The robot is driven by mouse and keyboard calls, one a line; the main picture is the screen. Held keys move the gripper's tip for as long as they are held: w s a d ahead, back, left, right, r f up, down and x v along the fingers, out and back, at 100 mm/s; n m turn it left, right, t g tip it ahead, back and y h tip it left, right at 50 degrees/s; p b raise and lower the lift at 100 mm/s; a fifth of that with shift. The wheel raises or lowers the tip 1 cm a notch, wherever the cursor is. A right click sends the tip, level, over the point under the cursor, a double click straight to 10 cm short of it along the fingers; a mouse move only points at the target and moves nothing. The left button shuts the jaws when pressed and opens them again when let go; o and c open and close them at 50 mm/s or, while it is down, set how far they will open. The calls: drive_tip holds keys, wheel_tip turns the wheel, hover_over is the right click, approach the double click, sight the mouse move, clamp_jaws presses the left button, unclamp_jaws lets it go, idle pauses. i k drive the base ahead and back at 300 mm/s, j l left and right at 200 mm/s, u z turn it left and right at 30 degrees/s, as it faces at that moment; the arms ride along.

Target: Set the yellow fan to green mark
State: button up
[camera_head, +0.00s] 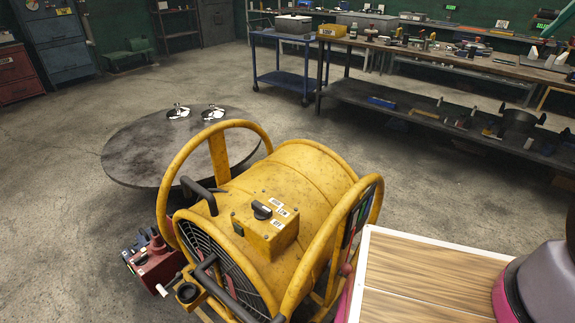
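The yellow fan (315,175) is a large drum with two round tube hoops, standing upright in the middle foreground. A yellow control box (265,240) sits on top of it. The box carries a black rotary knob (262,210) and small white labels with print too small to read. A coloured strip with green and red parts (358,215) shows on the fan's right side, partly behind the right hoop, with a reddish ball-ended lever (345,269) below it. I cannot make out which mark is set. My gripper is not in view; only a dark and pink part of my arm shows at the lower right.
A round dark table (135,150) with two shiny dishes (213,112) stands behind the fan. A red machine (155,265) is at its left. A wood-topped surface (420,275) is at the right front. A blue cart (280,78) and long workbench (440,60) stand behind. Floor between is clear.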

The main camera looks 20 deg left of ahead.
sight(303, 181)
drive_tip(key=k+u, duration=0.35)
drive_tip(key=k+l+u, duration=0.1)
drive_tip(key=u, duration=0.25)
drive_tip(key=l+u, duration=0.15)
drive_tip(key=u, duration=0.9)
